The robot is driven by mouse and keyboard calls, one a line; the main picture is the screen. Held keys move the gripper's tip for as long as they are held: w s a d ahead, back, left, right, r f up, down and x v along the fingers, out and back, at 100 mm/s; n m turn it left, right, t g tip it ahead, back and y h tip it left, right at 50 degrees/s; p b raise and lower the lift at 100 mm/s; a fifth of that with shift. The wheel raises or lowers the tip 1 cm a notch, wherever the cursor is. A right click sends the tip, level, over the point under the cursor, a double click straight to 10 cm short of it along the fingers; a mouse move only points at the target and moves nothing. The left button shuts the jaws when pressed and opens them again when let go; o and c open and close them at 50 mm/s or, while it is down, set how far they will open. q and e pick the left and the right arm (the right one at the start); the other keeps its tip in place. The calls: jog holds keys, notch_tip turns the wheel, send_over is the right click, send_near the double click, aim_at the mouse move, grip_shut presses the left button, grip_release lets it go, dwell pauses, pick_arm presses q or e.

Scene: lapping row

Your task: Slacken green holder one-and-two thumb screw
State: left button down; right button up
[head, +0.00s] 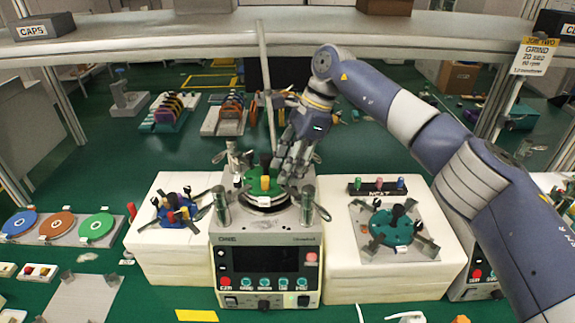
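The green holder (258,188) sits on top of the middle lapping machine (266,252). A black knob (266,160) stands up from it, with small yellow and red parts around its foot. Which of these is the one-and-two thumb screw is too small to tell. My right gripper (286,178) reaches down from behind, its fingers close to the right side of the green holder. I cannot tell whether the fingers touch it or how far apart they are. My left gripper is not in view.
Metal posts and clamps surround the machine top. White blocks flank it: the left carries a blue holder (176,211), the right a teal holder (391,227) and a black rack (378,188). Coloured discs (58,225) lie at left. A shelf (200,34) crosses above.

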jog(key=v, duration=1.2)
jog(key=shift+f, duration=0.2)
